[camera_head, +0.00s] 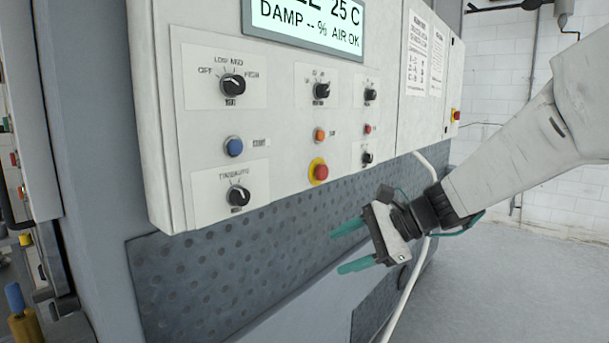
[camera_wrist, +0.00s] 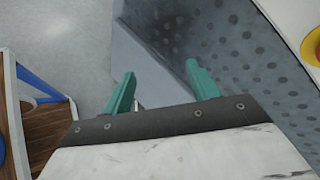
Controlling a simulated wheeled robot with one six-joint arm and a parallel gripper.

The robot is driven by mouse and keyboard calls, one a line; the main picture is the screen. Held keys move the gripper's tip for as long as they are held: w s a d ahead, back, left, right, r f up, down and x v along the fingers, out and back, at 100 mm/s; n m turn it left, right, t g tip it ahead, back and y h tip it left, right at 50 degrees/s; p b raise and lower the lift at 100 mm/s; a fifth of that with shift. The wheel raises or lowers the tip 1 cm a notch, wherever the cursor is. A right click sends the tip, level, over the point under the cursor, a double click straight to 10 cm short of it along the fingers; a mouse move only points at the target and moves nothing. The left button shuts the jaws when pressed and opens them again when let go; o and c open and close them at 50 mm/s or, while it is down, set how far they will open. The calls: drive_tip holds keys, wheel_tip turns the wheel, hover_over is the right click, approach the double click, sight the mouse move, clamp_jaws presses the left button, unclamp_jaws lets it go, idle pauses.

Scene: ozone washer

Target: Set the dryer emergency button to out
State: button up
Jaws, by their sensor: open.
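The emergency button (camera_head: 320,171) is a red mushroom head on a yellow ring, low on the dryer's white control panel (camera_head: 290,165). In the wrist view part of a yellow ring with a red centre (camera_wrist: 314,50) shows at the upper right edge. Whether the button is in or out cannot be told. My gripper (camera_head: 350,249), with green fingers, is below and to the right of the button, in front of the dimpled grey panel. Its fingers (camera_wrist: 160,85) are spread apart with nothing between them.
The panel also carries a blue button (camera_head: 234,147), an orange button (camera_head: 320,135), several black knobs and a display (camera_head: 308,25). A white hose (camera_head: 405,295) runs down at the right. Open floor (camera_head: 510,290) lies at the right. A wooden surface (camera_wrist: 40,125) shows at the wrist view's left.

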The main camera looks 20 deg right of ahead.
drive_tip(key=w+d+r+m+t, duration=0.5)
drive_tip(key=w+m, duration=0.2)
drive_tip(key=m+t, duration=0.4)
drive_tip(key=m, duration=0.2)
approach(325, 173)
drive_tip(key=w, duration=0.1)
drive_tip(key=shift+h, duration=0.3)
drive_tip(key=x, duration=0.7)
drive_tip(key=shift+a+r, duration=0.2)
drive_tip(key=shift+a, duration=0.25)
drive_tip(key=c, duration=1.2)
drive_tip(key=shift+s+d, duration=0.3)
drive_tip(key=shift+s, duration=0.25)
clamp_jaws()
drive_tip(key=o, duration=1.2)
unclamp_jaws()
drive_tip(key=v, duration=0.8)
